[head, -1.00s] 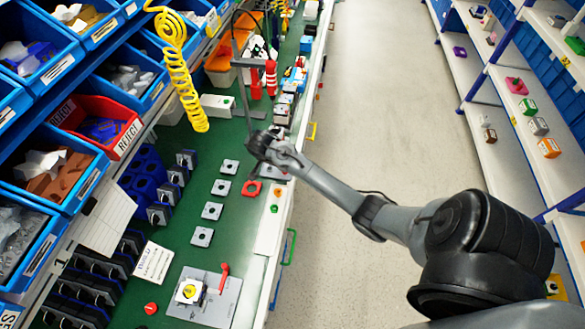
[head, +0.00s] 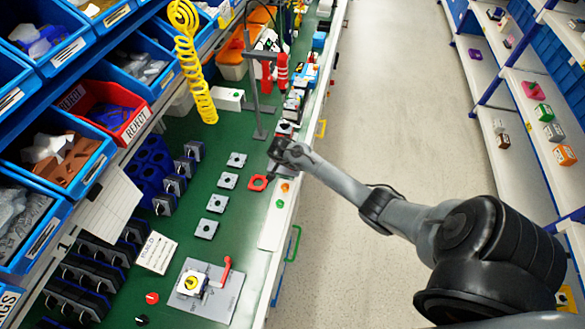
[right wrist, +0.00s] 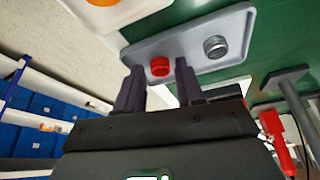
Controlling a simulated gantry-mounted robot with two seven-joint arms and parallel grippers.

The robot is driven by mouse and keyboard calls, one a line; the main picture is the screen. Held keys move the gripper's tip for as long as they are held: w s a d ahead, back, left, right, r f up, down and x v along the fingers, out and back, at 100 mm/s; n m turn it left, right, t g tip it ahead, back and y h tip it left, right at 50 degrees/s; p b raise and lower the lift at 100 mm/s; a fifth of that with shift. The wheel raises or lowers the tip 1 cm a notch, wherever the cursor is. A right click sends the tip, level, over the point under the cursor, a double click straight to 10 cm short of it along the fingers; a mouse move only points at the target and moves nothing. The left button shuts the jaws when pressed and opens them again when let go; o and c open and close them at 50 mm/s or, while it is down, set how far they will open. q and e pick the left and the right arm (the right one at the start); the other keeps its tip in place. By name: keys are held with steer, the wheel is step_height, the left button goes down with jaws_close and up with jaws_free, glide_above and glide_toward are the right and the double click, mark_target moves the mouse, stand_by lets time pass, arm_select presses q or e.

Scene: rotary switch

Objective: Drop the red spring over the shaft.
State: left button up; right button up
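The red spring (right wrist: 160,66) sits on a light grey tray (right wrist: 142,50) in the right wrist view, in line with the gap between my right fingertips. My right gripper (right wrist: 158,74) is open and empty, its two dark fingers apart on either side of the red spring. In the head view my right gripper (head: 276,160) is over the far right part of the bench and hides the spring. A fixture (head: 222,300) with a white and yellow centre and a red lever stands at the near end of the bench. I cannot make out the shaft. My left gripper is out of view.
A silver spring (right wrist: 215,47) lies beside the red one on the tray. A grey stand (head: 258,125) is close to my right gripper. Several square grey plates (head: 217,203) and a red ring (head: 258,182) lie on the green bench. Blue bins line the left.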

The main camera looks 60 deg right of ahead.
steer(key=shift+f, duration=0.1)
jaws_close()
stand_by(0.3)
